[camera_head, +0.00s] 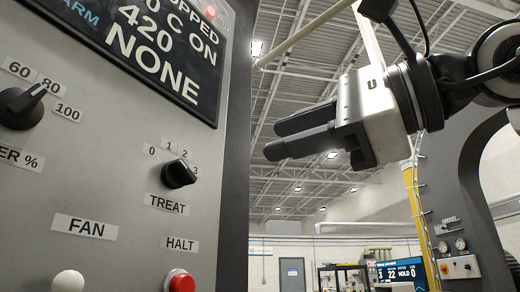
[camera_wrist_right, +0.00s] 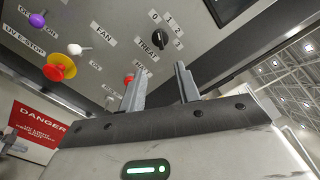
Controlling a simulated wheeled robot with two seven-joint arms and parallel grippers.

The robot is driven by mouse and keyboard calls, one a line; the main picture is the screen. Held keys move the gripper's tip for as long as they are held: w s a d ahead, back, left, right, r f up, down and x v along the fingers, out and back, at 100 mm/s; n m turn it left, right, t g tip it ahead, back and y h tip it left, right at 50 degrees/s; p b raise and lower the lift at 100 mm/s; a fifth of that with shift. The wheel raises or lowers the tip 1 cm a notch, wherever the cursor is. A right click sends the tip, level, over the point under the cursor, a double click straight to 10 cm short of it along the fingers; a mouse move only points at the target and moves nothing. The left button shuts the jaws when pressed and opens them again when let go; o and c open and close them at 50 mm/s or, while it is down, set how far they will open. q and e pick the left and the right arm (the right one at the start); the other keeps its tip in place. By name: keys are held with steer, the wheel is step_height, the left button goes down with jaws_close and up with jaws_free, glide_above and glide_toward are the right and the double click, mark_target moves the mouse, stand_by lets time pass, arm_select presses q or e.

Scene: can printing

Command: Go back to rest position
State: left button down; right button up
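My right gripper (camera_head: 276,138) is raised in front of the grey control panel (camera_head: 110,192), to the right of its edge in the head view. Its two dark fingers point left toward the panel. In the right wrist view the fingers (camera_wrist_right: 160,75) stand apart with an empty gap between them, so the gripper is open and holds nothing. The TREAT knob (camera_head: 179,174) is black and sits on the panel, clear of the fingers in the head view. It also shows beyond the fingertips in the right wrist view (camera_wrist_right: 159,39).
The panel carries a dark display (camera_head: 160,45) reading NONE, a percent dial (camera_head: 22,107) pointing near 80, a red HALT button (camera_head: 180,282) and a white FAN knob (camera_head: 68,282). A red DANGER sign (camera_wrist_right: 35,132) shows at left. A dark machine frame (camera_head: 462,195) stands at right.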

steer(key=shift+s+d, duration=0.2)
steer(key=shift+d, duration=0.1)
stand_by(0.4)
